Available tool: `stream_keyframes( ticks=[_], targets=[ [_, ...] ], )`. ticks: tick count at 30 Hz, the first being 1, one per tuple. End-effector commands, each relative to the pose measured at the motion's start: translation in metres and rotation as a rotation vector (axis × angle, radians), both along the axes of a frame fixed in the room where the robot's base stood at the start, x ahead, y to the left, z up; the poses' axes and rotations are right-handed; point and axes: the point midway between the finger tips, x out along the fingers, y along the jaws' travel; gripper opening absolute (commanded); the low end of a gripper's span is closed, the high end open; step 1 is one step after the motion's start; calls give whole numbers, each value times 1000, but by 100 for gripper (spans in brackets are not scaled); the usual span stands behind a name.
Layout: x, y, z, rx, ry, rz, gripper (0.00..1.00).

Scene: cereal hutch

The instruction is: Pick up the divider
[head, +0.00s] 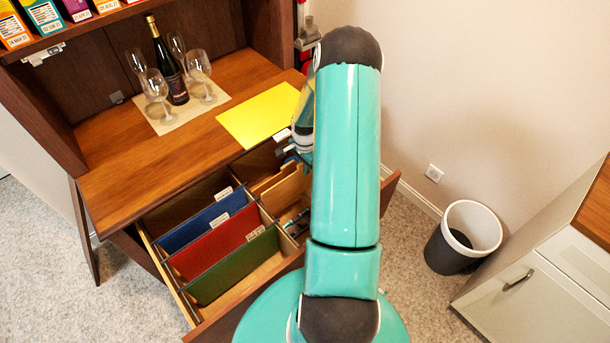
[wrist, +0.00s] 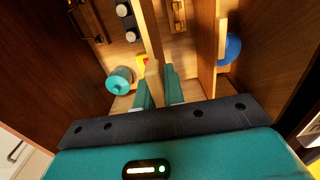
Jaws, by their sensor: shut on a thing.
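The divider (wrist: 153,75) is a thin, light wooden board standing on edge inside the open drawer. It shows between the two teal fingers of my gripper (wrist: 159,90) in the wrist view. My gripper is shut on its near end. In the head view my arm hides most of the gripper, over the back right part of the drawer.
The drawer holds blue (head: 205,222), red (head: 220,243) and green (head: 235,266) file folders at left. A teal cylinder (wrist: 118,80) and a blue round thing (wrist: 231,48) lie near the gripper. A bottle (head: 169,67), glasses and yellow sheet (head: 258,115) are on the desktop above.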

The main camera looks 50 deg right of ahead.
Motion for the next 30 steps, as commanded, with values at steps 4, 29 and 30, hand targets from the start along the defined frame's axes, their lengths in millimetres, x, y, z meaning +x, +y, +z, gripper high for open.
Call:
stream_keyframes(
  ticks=[4, 29, 30],
  targets=[
    [0, -1, 29, -2, -2, -1, 0],
    [1, 1, 166, 0, 0, 1, 0],
    [0, 1, 168, -1, 0, 1, 0]
  ],
)
